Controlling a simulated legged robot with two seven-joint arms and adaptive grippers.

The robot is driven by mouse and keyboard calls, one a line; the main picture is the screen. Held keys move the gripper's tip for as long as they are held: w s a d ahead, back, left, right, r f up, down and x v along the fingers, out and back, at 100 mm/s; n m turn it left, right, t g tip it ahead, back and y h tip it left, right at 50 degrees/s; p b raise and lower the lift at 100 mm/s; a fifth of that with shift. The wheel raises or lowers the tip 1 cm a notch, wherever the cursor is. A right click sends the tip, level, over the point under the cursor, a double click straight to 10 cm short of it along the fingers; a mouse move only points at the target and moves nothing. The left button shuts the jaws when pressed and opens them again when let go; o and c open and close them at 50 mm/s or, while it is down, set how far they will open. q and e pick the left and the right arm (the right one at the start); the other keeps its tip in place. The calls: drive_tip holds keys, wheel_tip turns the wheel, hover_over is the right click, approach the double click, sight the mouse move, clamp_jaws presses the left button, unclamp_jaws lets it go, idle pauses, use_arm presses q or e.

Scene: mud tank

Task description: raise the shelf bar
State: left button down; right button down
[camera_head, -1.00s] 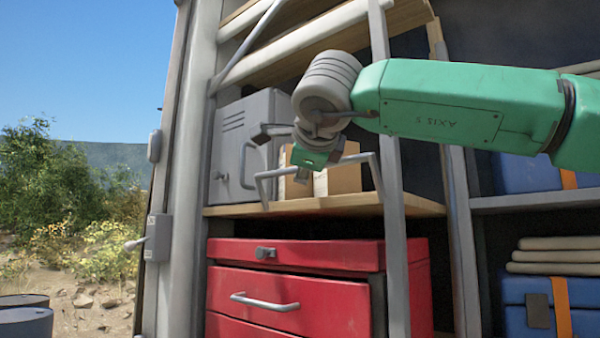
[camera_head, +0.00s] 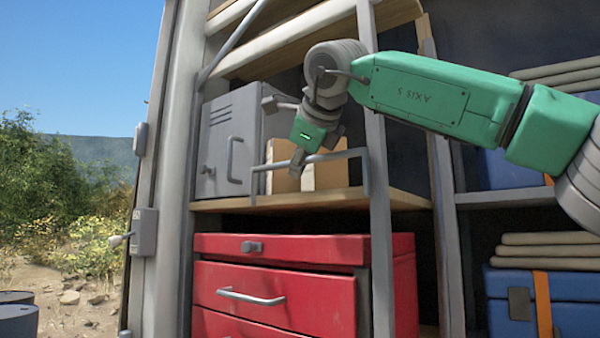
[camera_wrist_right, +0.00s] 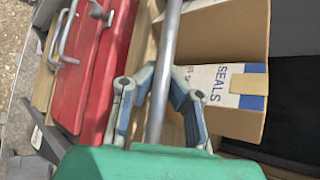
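The shelf bar (camera_head: 272,164) is a grey tube with bent ends. It runs across the front of the wooden shelf (camera_head: 300,200), in front of cardboard boxes. My right gripper (camera_head: 315,150) comes down from above at the bar, a finger on each side. In the right wrist view the bar (camera_wrist_right: 168,40) runs between the two fingers of the gripper (camera_wrist_right: 161,76). The fingers look open, with their tips close to the bar. I cannot tell whether they touch it. My left gripper is not in view.
A red drawer cabinet (camera_head: 280,292) stands below the shelf. A grey metal box (camera_head: 221,150) stands on the shelf beside the cardboard boxes (camera_head: 283,178). A grey upright post (camera_head: 378,220) stands right of the bar. Blue cases (camera_head: 575,312) lie further right.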

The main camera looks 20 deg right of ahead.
drive_tip(key=shift+s+r, duration=0.1)
drive_tip(key=shift+r, duration=0.55)
drive_tip(key=c, duration=1.6)
unclamp_jaws()
drive_tip(key=shift+s+a+f, duration=0.1)
drive_tip(key=shift+s+a, duration=0.15)
drive_tip(key=shift+a, duration=0.05)
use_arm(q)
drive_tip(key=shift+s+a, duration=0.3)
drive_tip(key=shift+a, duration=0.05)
use_arm(e)
drive_tip(key=shift+a, duration=0.15)
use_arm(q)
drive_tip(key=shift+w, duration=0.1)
use_arm(e)
drive_tip(key=shift+v, duration=5.9)
drive_tip(key=shift+s, duration=0.15)
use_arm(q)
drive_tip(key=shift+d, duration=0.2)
use_arm(e)
drive_tip(key=shift+f, duration=0.1)
